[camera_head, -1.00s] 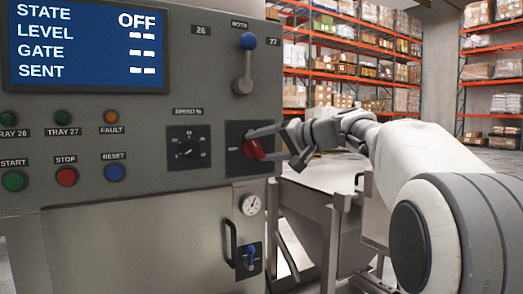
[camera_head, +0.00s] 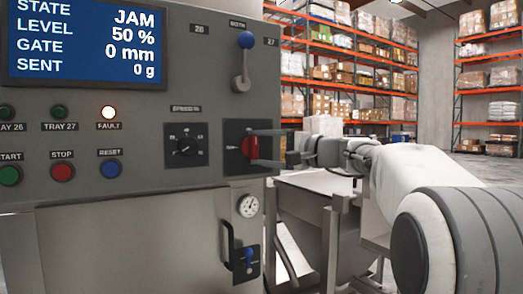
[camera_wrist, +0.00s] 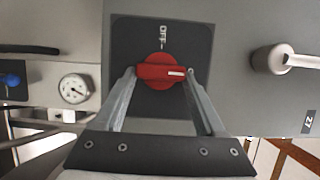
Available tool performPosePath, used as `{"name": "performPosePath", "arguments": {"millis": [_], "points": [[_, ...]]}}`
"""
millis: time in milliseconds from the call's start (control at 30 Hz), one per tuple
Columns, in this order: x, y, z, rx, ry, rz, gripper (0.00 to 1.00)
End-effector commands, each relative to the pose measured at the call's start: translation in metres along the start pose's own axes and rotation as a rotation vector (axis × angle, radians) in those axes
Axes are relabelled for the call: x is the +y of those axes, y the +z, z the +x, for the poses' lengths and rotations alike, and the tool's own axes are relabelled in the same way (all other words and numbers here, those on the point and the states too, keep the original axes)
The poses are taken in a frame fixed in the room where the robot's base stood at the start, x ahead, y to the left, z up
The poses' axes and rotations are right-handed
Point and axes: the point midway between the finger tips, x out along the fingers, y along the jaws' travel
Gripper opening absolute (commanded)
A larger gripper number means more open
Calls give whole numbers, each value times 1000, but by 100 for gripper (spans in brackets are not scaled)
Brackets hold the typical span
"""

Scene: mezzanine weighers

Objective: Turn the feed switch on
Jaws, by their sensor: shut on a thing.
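The feed switch is a red rotary knob (camera_head: 250,148) on a dark square plate, on the right part of the grey control panel (camera_head: 210,80). In the head view its handle stands about upright. In the wrist view the red knob (camera_wrist: 160,71) shows a white mark pointing right, away from the OFF label. My gripper (camera_head: 268,147) is shut on the knob, one finger on each side of it (camera_wrist: 160,72). The display (camera_head: 85,42) reads STATE JAM, LEVEL 50 %, GATE 0 mm, SENT 0 g. The amber FAULT lamp (camera_head: 109,112) is lit.
A blue-knobbed lever (camera_head: 244,62) sits above the switch and a speed dial (camera_head: 185,146) to its left. START (camera_head: 10,175), STOP (camera_head: 61,173) and RESET (camera_head: 109,168) buttons line the lower left. A gauge (camera_head: 248,206) and door handle are below.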

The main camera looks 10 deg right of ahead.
Motion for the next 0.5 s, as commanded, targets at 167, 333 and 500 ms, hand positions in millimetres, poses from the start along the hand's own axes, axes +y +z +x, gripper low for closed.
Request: {"name": "performPosePath", "arguments": {"millis": [167,333,500], "points": [[-1,0,0,1,-5,10,17],[-1,0,0,1,-6,11,17],[-1,0,0,1,-5,11,83]]}}
